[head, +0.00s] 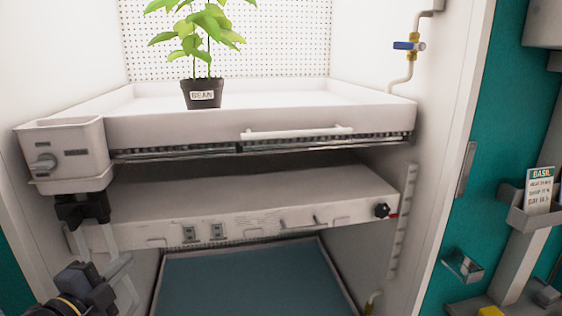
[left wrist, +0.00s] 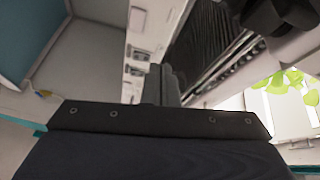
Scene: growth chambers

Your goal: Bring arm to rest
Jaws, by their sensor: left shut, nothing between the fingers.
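My left gripper (left wrist: 166,82) is shut in the left wrist view, with its dark fingers pressed together and nothing between them. Its dark wrist part (head: 85,288) shows at the lower left of the head view, in front of the chamber. The fingertips are hard to pick out there. In the left wrist view the fingers show against the front of the lower white shelf (left wrist: 140,65); I cannot tell whether they touch it. My right gripper is not in view.
A potted bean plant (head: 202,95) stands on the white upper tray (head: 370,122), which has a bar handle. A white box (head: 70,150) sits at its left corner, above a black fitting (head: 84,208). A black knob (head: 382,210) sticks out. A basil card (head: 539,190) stands right.

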